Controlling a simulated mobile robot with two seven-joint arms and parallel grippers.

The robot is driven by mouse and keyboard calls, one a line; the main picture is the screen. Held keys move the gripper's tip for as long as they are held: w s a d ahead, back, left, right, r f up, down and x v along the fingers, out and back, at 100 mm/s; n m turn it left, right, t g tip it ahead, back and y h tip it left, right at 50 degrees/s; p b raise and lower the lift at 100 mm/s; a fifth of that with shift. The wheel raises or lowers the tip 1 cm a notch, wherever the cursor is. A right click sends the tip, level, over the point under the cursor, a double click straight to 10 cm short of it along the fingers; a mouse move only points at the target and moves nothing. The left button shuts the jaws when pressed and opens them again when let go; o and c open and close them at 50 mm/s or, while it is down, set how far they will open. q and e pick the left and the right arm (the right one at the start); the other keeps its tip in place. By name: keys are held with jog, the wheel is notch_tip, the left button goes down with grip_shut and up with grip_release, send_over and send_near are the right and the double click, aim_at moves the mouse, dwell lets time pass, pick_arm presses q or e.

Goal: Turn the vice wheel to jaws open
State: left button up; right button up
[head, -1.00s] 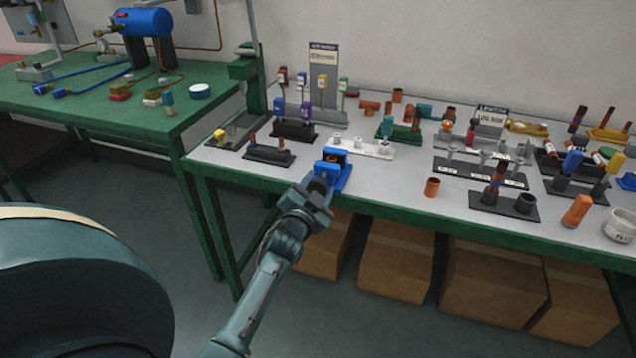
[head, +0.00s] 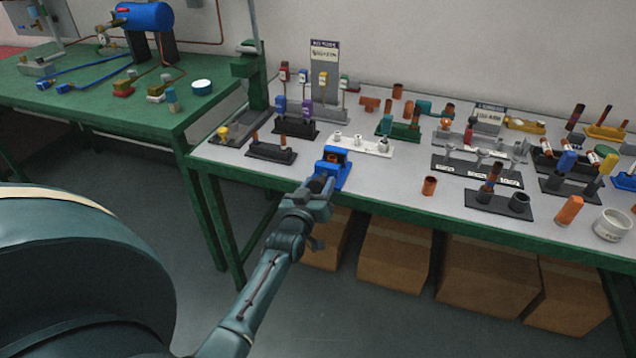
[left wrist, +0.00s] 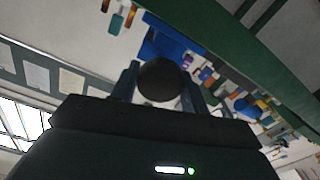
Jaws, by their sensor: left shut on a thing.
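The blue vice (head: 336,157) stands at the front edge of the right-hand bench. An orange-brown patch shows in its upper part. My left gripper (head: 321,184) is at the front of the vice, on the side facing me. In the left wrist view, a dark round vice wheel (left wrist: 160,80) sits between the two fingers of my left gripper (left wrist: 162,88), which is shut on it. The blue vice body (left wrist: 165,42) shows behind the wheel there. In the head view the wheel is hidden by the gripper. My right gripper is in neither view.
A black stand with pegs (head: 271,151) is left of the vice, and a white rack (head: 362,146) is behind it. An orange cup (head: 429,186) stands to the right. Cardboard boxes (head: 394,258) lie under the bench. The floor in front is clear.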

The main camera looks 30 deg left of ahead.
pick_arm(q)
jog(key=shift+n, duration=1.2)
jog(key=o, duration=1)
jog(key=v, duration=1.3)
jog(key=shift+s+f+p, duration=0.1)
jog(key=shift+p, duration=0.2)
